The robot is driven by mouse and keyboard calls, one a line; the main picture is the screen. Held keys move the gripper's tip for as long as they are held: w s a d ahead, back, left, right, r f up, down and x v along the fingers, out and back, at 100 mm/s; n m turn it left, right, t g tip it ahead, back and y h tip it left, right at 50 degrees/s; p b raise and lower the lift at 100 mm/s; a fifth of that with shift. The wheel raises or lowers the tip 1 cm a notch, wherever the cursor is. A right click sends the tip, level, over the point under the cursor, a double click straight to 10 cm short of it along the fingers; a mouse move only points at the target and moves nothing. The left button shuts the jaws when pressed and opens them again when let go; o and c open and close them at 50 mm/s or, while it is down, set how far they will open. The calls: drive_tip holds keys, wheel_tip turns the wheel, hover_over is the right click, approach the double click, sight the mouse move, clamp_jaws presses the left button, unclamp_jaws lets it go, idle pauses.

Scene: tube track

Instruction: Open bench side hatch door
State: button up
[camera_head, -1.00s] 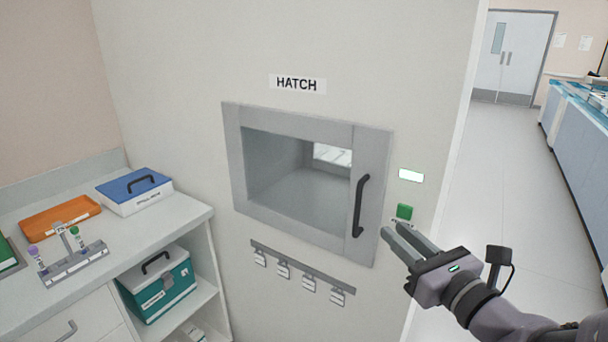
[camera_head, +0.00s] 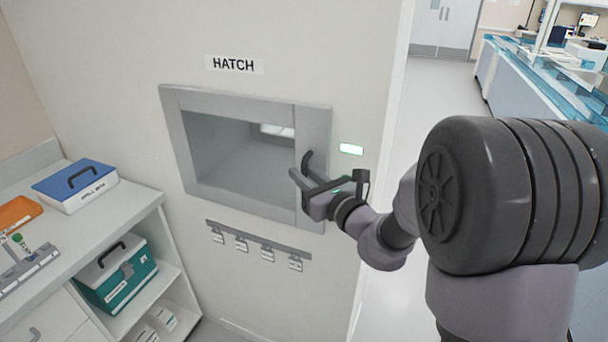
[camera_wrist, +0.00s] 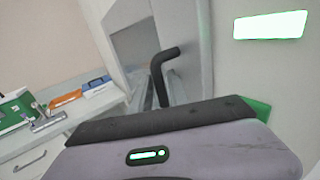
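The hatch door (camera_head: 312,125) is a grey framed panel with a window, set in the wall under the HATCH sign; it looks shut. Its black bar handle (camera_head: 306,160) is on the right side, its lower part hidden behind my gripper. My gripper (camera_head: 298,171) is at the handle, its two fingers apart and pointing at the door. In the wrist view, the handle's bent upper end (camera_wrist: 165,58) rises just beyond the gripper body, and its lower part runs down near the fingers. I cannot tell whether the fingers touch it.
A lit white panel (camera_head: 351,149) is on the wall right of the door. A rail with tags (camera_head: 250,238) hangs below the hatch. The bench (camera_head: 100,220) at left holds a blue-lidded box (camera_head: 75,186); a teal case (camera_head: 118,275) is on the shelf. Floor is open at right.

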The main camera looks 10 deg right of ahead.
clamp_jaws()
idle(1.3)
